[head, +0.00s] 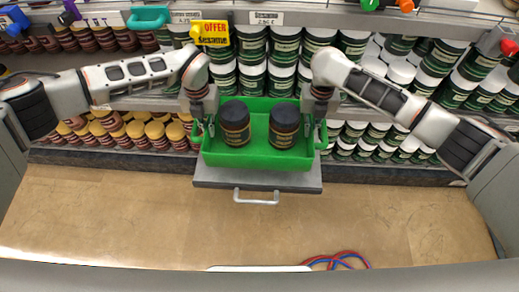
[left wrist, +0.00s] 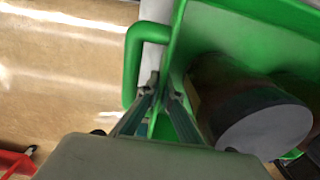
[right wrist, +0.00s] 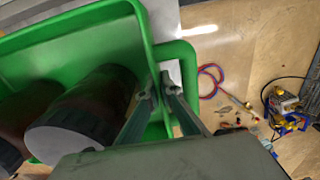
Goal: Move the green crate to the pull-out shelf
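The green crate (head: 213,152) holds two dark jars with black lids (head: 235,121) (head: 284,123) and looks level in the head view. It is over the grey pull-out shelf (head: 220,177), whose front edge and handle (head: 256,198) show in front of it. I cannot tell whether the crate touches the shelf. My left gripper (left wrist: 162,92) is at the crate's left end, its fingers closed in on the side wall by the looped handle (left wrist: 132,70). My right gripper (right wrist: 157,92) holds the opposite end the same way, beside the other handle (right wrist: 188,80).
The floor (head: 120,215) in front is clear except for red and blue hoses (head: 338,259).

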